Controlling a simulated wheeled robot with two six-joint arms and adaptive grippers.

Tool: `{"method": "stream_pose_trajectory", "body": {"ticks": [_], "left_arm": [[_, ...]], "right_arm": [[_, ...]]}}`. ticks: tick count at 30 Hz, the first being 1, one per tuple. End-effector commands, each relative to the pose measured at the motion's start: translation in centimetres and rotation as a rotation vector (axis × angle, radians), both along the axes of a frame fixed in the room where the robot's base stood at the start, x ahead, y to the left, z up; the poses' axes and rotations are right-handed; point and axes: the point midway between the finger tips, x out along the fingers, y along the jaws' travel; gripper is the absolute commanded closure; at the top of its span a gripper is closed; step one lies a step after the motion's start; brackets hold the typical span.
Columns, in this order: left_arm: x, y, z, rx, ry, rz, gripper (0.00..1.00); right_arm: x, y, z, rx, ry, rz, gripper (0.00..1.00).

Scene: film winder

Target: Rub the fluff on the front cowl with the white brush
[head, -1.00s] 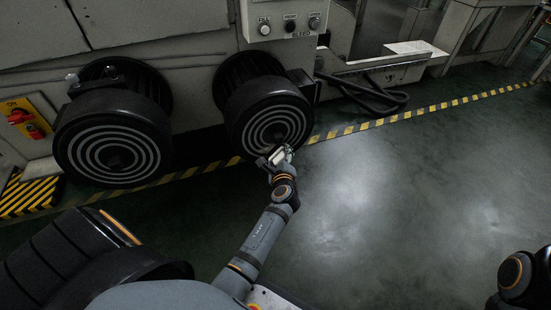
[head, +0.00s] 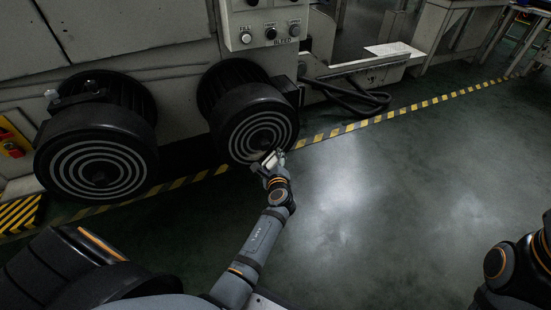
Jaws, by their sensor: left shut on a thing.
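Two round black motor cowls with pale concentric rings stand at the machine: one at the left (head: 98,172) and one nearer the middle (head: 258,132). I cannot tell from the picture which is the front cowl. My left gripper (head: 270,160) is at the lower right edge of the middle cowl, shut on a small pale thing, likely the white brush (head: 273,157). Whether the brush touches the cowl cannot be told. No fluff can be made out at this size. My right arm shows at the lower right edge; its gripper is out of view.
The machine's control panel (head: 267,27) with knobs is above the middle cowl. Black hoses (head: 350,97) lie to its right. A yellow-black floor stripe (head: 400,112) runs along the machine. The green floor (head: 400,200) at the right is clear.

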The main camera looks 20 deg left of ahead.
Motion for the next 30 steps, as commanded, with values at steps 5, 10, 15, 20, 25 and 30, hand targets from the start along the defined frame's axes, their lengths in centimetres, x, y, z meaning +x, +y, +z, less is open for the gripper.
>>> {"method": "stream_pose_trajectory", "body": {"ticks": [5,10,15,20,25,30], "left_arm": [[-1.3,1.3,0.4,0.004,0.0,0.0,0.59],[-1.5,1.5,0.2,0.003,-0.002,0.001,0.59],[-2.2,2.1,0.4,0.006,0.0,0.001,0.59],[-3.5,3.1,0.4,0.006,0.001,0.001,0.59],[-4.3,3.6,0.2,0.002,-0.001,0.0,0.59],[-4.5,3.8,0.2,0.003,-0.001,0.0,0.59]], "right_arm": [[0.0,0.0,1.4,0.0,0.0,0.0,0.4],[0.0,0.0,1.4,0.0,0.0,0.0,0.4],[0.0,0.0,2.0,0.0,0.0,0.0,0.4],[0.0,0.0,2.9,0.0,0.0,0.0,0.4],[0.0,0.0,3.2,0.0,0.0,0.0,0.4],[0.0,0.0,3.3,0.0,0.0,0.0,0.4]]}}
